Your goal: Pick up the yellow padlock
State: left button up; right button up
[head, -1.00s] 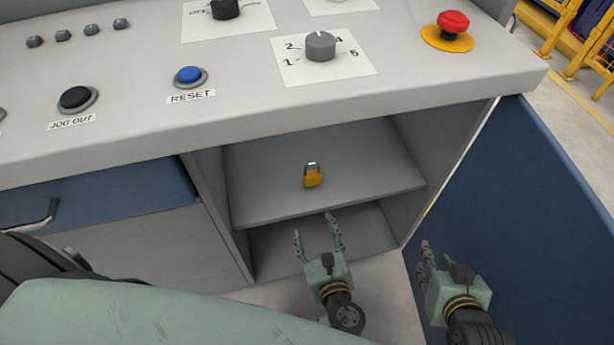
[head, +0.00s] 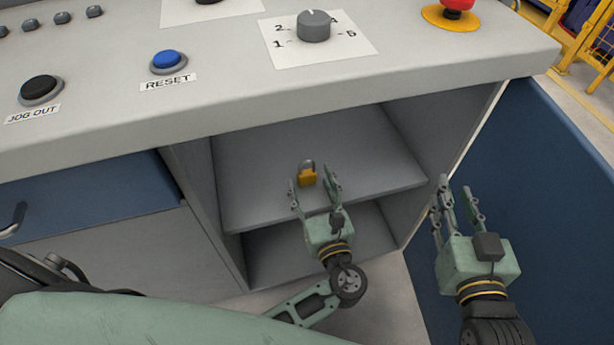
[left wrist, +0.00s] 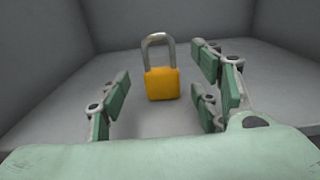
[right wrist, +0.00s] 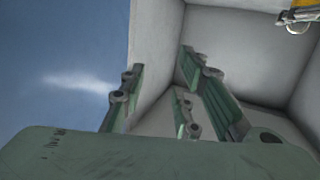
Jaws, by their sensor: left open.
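The yellow padlock (head: 307,178) with a grey shackle stands upright on the upper shelf of the open cabinet. In the left wrist view the padlock (left wrist: 162,84) shows whole, between and beyond the open fingers. My left gripper (head: 313,190) is open at the shelf's front, its fingertips on either side of the padlock in the head view. I see no finger closed on it. My right gripper (head: 460,196) is open and empty in front of the blue door, right of the cabinet opening.
The shelf (head: 385,165) is otherwise bare, with side walls close by. The console top overhangs it, with a blue button (head: 166,60) and grey knob (head: 314,26). The blue door (head: 555,190) stands open at right. A blue drawer (head: 90,200) is left of the opening.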

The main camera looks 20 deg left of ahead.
aim_at(308, 177)
pick_arm(q)
jog(key=b+x, duration=0.1)
jog(key=x, duration=0.3)
jog(key=shift+f, duration=0.15)
pick_arm(e)
notch_tip(308, 177, up, 6)
jog(key=a+t+y, duration=0.1)
jog(key=t, duration=0.2)
jog(key=shift+w, duration=0.2)
pick_arm(q)
jog(key=shift+c, duration=0.4)
jog(key=c, duration=1.2)
jog(key=shift+c, duration=0.2)
pick_arm(e)
jog(key=shift+f, duration=0.15)
